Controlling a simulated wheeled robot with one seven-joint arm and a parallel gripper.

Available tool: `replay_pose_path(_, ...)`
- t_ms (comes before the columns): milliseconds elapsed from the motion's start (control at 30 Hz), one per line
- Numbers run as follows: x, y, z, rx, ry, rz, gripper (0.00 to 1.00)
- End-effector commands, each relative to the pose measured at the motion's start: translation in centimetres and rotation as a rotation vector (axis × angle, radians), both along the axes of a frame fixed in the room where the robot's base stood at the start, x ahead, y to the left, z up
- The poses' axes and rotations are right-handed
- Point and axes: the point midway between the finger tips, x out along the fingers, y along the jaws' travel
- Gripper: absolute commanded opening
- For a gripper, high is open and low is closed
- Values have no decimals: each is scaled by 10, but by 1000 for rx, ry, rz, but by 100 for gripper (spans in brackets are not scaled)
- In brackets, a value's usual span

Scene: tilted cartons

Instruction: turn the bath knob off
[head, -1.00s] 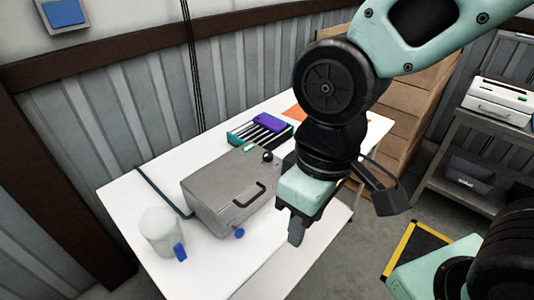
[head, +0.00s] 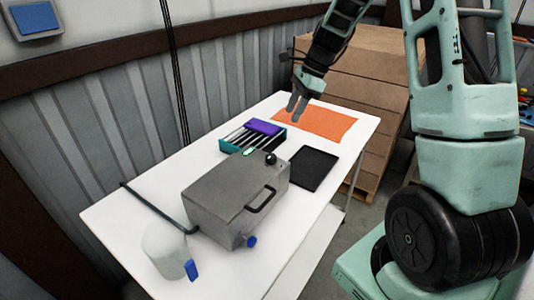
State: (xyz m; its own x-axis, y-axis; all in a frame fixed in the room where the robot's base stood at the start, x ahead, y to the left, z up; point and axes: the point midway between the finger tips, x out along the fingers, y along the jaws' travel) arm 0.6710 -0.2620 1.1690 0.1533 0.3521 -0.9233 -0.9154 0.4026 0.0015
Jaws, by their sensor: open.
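A grey metal bath box (head: 225,200) stands on the white table, with its lid closed and a black handle (head: 262,200) on it. A small black knob (head: 270,158) is on its top at the far right corner, beside a green light (head: 248,153). A blue knob (head: 251,241) is low on its front side. Which way the black knob is turned is too small to tell. My gripper (head: 297,106) is open and empty, above the table between the purple-topped rack and the orange mat, beyond the bath and apart from it.
A rack with a purple item (head: 264,127), a black pad (head: 313,168) and an orange mat (head: 335,124) lie beyond the bath. A whitish jug (head: 165,250) with a blue handle stands at front left. Stacked cartons (head: 350,75) stand behind the table.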

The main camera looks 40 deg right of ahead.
Motion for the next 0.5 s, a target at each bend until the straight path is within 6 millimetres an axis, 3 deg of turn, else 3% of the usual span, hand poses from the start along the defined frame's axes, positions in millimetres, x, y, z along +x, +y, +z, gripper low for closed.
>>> replay_pose_path(500, 15, 39, -97, 2, 4, 5, 41)
